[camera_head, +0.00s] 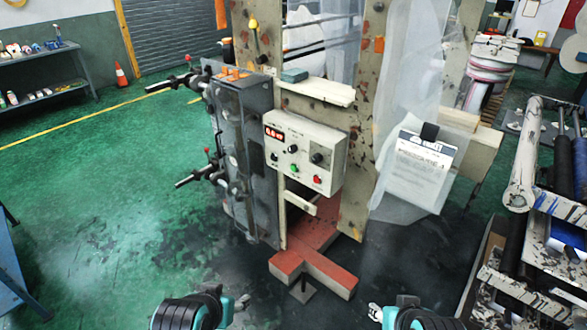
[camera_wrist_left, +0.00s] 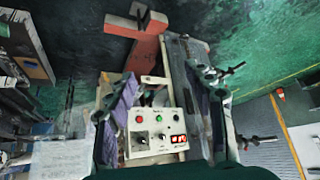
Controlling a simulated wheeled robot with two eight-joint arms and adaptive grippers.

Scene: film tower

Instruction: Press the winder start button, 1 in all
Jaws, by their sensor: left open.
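A cream control box (camera_head: 303,152) is fixed to the front of the machine. It has a red lit display (camera_head: 273,134), dark knobs, a green button (camera_head: 295,169) and a red button (camera_head: 317,179). In the left wrist view the box (camera_wrist_left: 155,133) appears upside down, with the green button (camera_wrist_left: 158,116) between the fingers. My left gripper (camera_wrist_left: 165,85) is open and empty, apart from the box. In the head view only parts of my left wrist and my right gripper (camera_head: 375,312) show at the bottom edge. The right fingers are mostly cut off. Button labels are too small to read.
A grey valve unit (camera_head: 245,150) with protruding handles stands left of the box. A red steel foot (camera_head: 315,262) lies on the floor below. A clipboard sheet (camera_head: 422,170) hangs on plastic film at right. A roller rack (camera_head: 540,230) stands far right. Green floor at left is clear.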

